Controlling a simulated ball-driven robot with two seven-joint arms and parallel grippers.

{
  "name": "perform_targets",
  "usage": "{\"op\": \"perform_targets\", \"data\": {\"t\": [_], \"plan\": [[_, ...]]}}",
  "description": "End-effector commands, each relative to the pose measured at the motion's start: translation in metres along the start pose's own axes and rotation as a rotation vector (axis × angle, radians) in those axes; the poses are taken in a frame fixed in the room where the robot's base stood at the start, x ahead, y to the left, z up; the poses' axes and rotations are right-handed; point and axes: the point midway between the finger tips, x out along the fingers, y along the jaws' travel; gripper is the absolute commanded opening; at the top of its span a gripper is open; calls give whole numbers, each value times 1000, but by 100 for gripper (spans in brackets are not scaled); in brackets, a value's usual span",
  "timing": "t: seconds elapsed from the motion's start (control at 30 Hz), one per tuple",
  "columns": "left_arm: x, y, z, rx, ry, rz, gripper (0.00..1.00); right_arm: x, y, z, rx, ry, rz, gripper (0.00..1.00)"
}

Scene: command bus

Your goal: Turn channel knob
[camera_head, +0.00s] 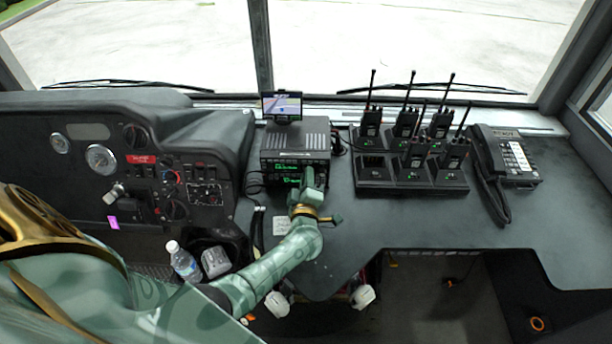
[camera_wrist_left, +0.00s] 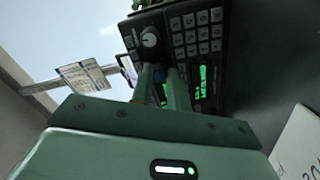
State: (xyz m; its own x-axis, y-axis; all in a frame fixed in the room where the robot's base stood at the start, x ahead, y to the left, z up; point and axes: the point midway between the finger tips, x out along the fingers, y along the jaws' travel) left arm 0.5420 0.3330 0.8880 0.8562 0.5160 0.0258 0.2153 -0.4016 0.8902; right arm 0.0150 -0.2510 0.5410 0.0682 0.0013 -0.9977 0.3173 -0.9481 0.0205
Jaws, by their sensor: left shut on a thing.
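The two-way radio set (camera_head: 295,150), two dark units stacked with green lit displays, stands on the dashboard in the middle of the head view. My left gripper (camera_head: 309,188) reaches its front from below. In the left wrist view the radio face (camera_wrist_left: 200,40) shows tilted, with a keypad, green display and a pale round knob (camera_wrist_left: 148,38) just beyond the fingers. My left gripper (camera_wrist_left: 160,78) has its fingers close together at the radio front, shut on the channel knob, which the fingers mostly hide. My right gripper is in neither view.
A small navigation screen (camera_head: 282,106) stands behind the radio. A charger rack (camera_head: 410,186) with several handheld radios is to the right, then a desk phone (camera_head: 508,158). A water bottle (camera_head: 183,262) stands at lower left. The right front desktop is clear.

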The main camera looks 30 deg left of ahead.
Motion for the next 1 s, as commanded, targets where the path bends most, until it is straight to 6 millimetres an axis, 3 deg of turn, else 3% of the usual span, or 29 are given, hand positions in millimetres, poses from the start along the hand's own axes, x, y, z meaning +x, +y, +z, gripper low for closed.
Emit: {"op": "perform_targets", "data": {"t": [0.3,0.83,0.87,1.0], "plan": [[-2,-2,1,112,-7,-4,0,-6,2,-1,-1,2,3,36],[-2,-2,2,133,-8,-3,0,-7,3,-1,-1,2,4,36],[-2,-2,2,133,-8,-3,25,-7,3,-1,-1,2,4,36],[-1,-2,1,132,-7,-2,26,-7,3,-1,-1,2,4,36]]}}
